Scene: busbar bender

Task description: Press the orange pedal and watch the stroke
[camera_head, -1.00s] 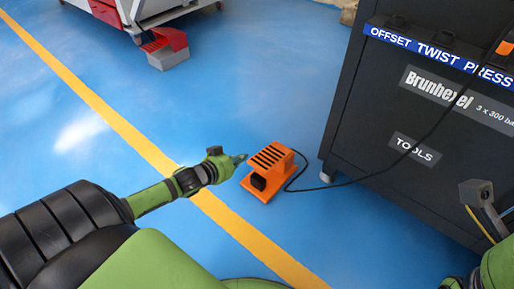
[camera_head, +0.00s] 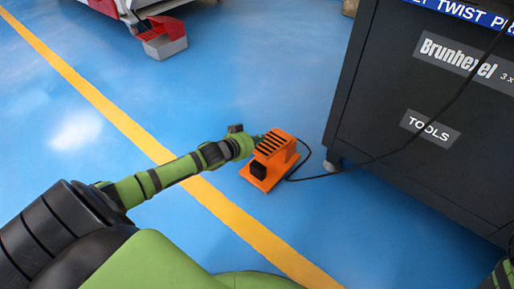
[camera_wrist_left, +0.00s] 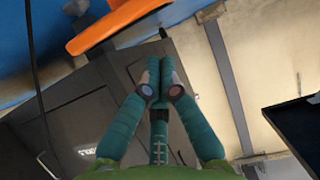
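The orange pedal (camera_head: 280,162) stands on the blue floor in the head view, with dark slots across its hood and a dark opening at its front. It also shows as an orange piece at the top left of the left wrist view (camera_wrist_left: 112,22). My left gripper (camera_head: 259,138) is at the left side of the hood, its tips partly hidden there. In the left wrist view its two teal fingers (camera_wrist_left: 153,82) meet at the tips with nothing visible between them. I cannot tell whether it touches the pedal. My right gripper is out of view; only a bit of arm shows.
The dark press cabinet (camera_head: 400,110) with a "TOOLS" label stands right of the pedal. A black cable (camera_head: 345,171) runs from the pedal to the cabinet. A red and grey pedal (camera_head: 165,42) stands at the back. A yellow line (camera_head: 110,115) crosses the open floor.

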